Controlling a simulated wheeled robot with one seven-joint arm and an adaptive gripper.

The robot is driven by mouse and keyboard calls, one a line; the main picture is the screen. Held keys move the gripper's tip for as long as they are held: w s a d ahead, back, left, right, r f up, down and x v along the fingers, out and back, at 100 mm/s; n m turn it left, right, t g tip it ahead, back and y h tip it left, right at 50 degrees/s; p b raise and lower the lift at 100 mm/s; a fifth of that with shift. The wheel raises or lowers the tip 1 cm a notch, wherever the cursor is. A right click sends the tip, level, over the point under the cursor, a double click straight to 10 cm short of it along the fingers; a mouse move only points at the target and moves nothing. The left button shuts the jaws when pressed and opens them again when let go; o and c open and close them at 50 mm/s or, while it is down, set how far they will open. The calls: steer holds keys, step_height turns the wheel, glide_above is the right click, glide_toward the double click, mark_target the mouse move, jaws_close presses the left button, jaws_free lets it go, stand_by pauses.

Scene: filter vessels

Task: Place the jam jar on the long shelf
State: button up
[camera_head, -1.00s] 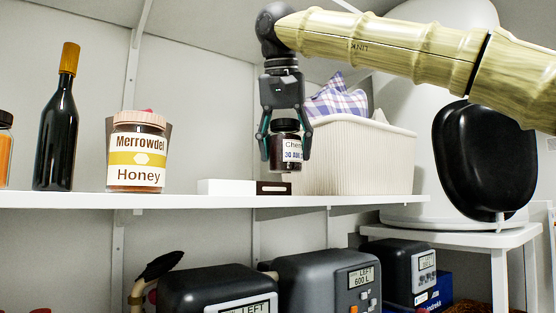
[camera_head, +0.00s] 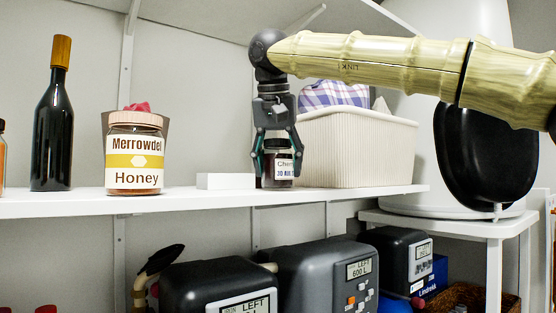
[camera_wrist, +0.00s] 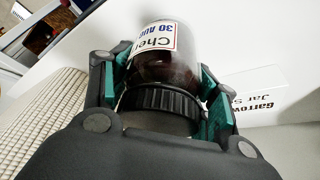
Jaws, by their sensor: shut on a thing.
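The jam jar (camera_head: 279,168) is small and dark with a black lid and a white label reading "Che…" and "30 AU…". My gripper (camera_head: 276,158) points down and is shut on the jar near its lid. The jar is upright at the front part of the long white shelf (camera_head: 60,206), its base at about shelf height; whether it touches the surface I cannot tell. In the wrist view the jar (camera_wrist: 166,55) sits between both green-padded fingers, its label facing outward.
A white block (camera_head: 225,181) stands just left of the jar, and a ribbed cream basket (camera_head: 360,150) with checked cloth just right. A honey jar (camera_head: 134,160) and a dark bottle (camera_head: 52,125) stand further left. Dark metering boxes (camera_head: 325,275) sit below the shelf.

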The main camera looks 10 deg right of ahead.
steer(key=shift+s+f, duration=0.1)
steer(key=shift+s, duration=0.1)
steer(key=shift+w+a+f, duration=0.1)
steer(key=shift+w, duration=0.1)
steer(key=o, duration=1.3)
steer(key=shift+s, duration=0.1)
steer(key=shift+o, duration=0.2)
steer(key=b+v, duration=0.2)
steer(key=v, duration=1)
